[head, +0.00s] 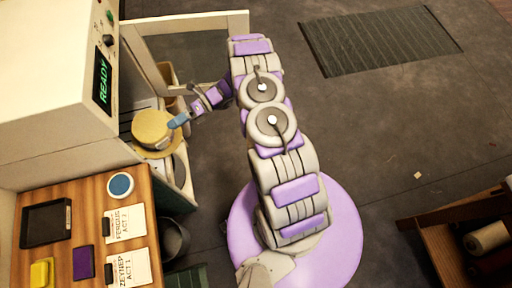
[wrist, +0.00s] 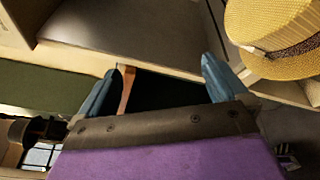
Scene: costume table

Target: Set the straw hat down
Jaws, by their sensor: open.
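The straw hat (head: 153,127) is yellow with a round flat crown. It is beside the white machine and appears to rest on a pale surface there; its underside is hidden. In the wrist view, the hat (wrist: 275,32) shows at the upper right with a dark band, cut off by the frame edge. My gripper (head: 177,121) has blue fingers close to the hat's right side in the head view. In the wrist view, my gripper (wrist: 160,82) has its fingers wide apart with nothing between them. The hat lies outside the jaws, beyond the right finger.
The white machine (head: 50,85) has a lit READY display. A pale open frame (head: 190,22) stands behind the hat. A wooden table (head: 75,202) holds name cards, a black tray (head: 46,224) and a blue-topped round item (head: 121,185). The floor to the right is mostly clear.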

